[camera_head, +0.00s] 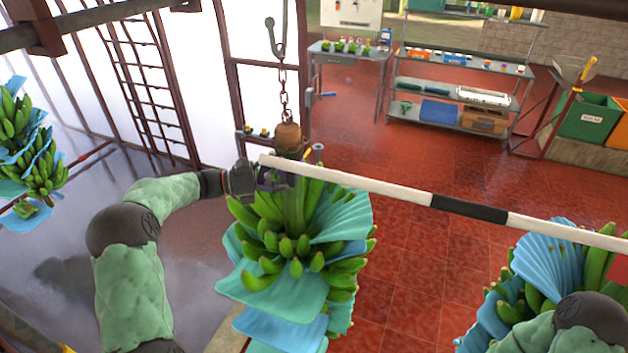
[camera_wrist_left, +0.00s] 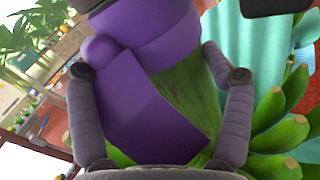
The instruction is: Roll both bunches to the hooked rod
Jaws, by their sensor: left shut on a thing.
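A green banana bunch with blue sheets between its hands (camera_head: 296,235) hangs upright in the middle of the head view. My left gripper (camera_head: 264,180) is at its top, shut on the stem. In the left wrist view my left gripper (camera_wrist_left: 160,75) has one finger each side of the green stem (camera_wrist_left: 192,90) and its purple wrap (camera_wrist_left: 140,110). A second bunch (camera_head: 555,255) hangs at the right, partly behind my right arm. A white rod with a black section (camera_head: 470,208) runs between the bunch tops; I cannot make out a hook on it. My right gripper is not visible.
A metal hook (camera_head: 276,42), chain (camera_head: 284,98) and rusty weight-like block (camera_head: 289,138) hang above the middle bunch. Another bunch (camera_head: 30,145) hangs at the far left.

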